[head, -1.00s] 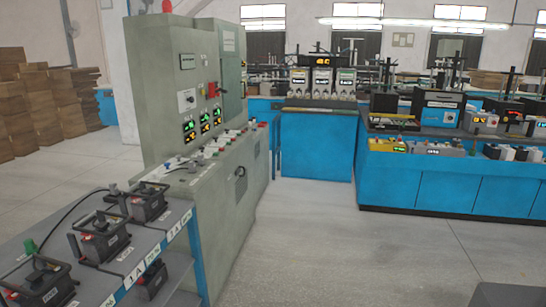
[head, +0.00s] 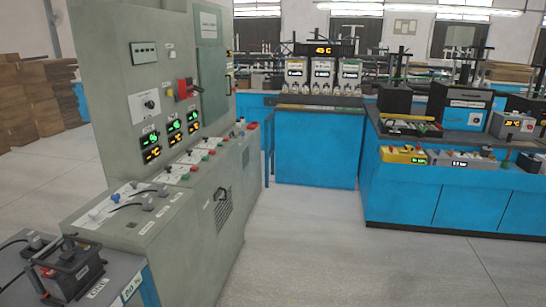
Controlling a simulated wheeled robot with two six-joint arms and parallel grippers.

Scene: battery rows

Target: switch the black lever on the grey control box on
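Several small control boxes stand along the front of the blue bench at the right. One is a grey box (head: 461,163) with a lit white readout; a dark part stands at its right end. A thin dark upright lever (head: 507,157) with a green part at its base stands further right. I cannot tell which box it belongs to, or its on/off position. Another light grey box (head: 514,124) with a yellow readout sits higher on the bench. Neither of my grippers is in view.
A tall grey-green cabinet (head: 232,205) with switches and readouts stands at the left. A shelf with a black battery (head: 71,270) is at the lower left. A yellow box (head: 403,155) sits left of the grey box. The blue bench (head: 425,197) borders open grey floor in the middle.

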